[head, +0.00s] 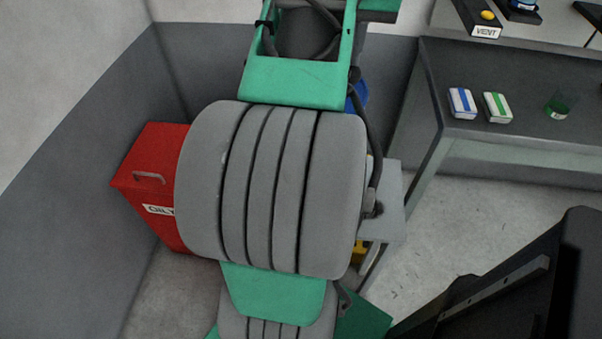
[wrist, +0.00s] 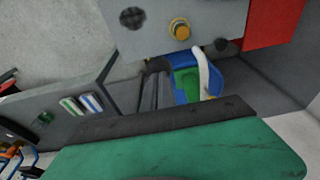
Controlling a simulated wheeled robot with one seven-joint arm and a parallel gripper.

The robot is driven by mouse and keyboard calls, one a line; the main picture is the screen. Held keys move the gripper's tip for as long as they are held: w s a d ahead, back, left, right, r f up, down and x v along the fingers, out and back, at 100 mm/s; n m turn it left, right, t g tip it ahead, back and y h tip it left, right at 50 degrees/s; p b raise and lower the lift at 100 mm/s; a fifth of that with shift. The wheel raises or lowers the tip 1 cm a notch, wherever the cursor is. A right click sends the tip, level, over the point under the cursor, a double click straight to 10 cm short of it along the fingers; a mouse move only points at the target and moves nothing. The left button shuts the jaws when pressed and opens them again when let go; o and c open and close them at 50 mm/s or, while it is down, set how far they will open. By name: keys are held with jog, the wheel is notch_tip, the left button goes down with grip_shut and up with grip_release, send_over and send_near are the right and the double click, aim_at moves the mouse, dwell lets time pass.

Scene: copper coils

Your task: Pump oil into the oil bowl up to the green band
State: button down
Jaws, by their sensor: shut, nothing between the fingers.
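In the wrist view a blue container (wrist: 217,76) with a green area (wrist: 187,84) and a curved white piece (wrist: 203,70) lies beyond my gripper (wrist: 180,122); whether it is the oil bowl I cannot tell. A blue part (head: 362,92) shows behind my arm in the head view. A grey panel (wrist: 222,18) carries a yellow round knob (wrist: 180,28) and dark round fittings. My gripper shows as a green body with a dark edge along the bottom of the wrist view. It is shut and empty, apart from these things. No oil level is readable.
A red bin (head: 150,165) with a partly hidden label stands left of my arm. On the dark table (head: 465,135) lie a blue-striped pack (head: 462,103), a green-striped pack (head: 497,107) and a green cup (head: 560,104). A "VENT" box (head: 480,18) is behind. Floor at right is partly clear.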

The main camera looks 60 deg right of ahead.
notch_tip(320, 180, up, 19)
jog(key=d+p, duration=0.1)
jog(key=p, duration=1.7)
jog(key=shift+w+d+f, duration=0.15)
jog(key=shift+w+d, duration=0.1)
jog(key=shift+w, duration=0.1)
jog(key=w+a+f+n, duration=0.6)
jog(key=w+a+f, duration=0.4)
jog(key=w+a, duration=0.5)
jog(key=a+f+n+t, duration=0.1)
jog(key=a+f+n, duration=0.1)
jog(key=a+f, duration=0.2)
jog(key=a+f+n+y, duration=0.1)
jog(key=a+f, duration=0.4)
jog(key=a, duration=0.6)
jog(key=w+a+f+n+t+y, duration=0.1)
jog(key=a+f+n, duration=0.2)
jog(key=a, duration=0.4)
jog(key=shift+a+f+n+t, duration=0.2)
jog(key=shift+f+n+t, duration=0.15)
jog(key=shift+f, duration=0.3)
jog(key=shift+d, duration=0.15)
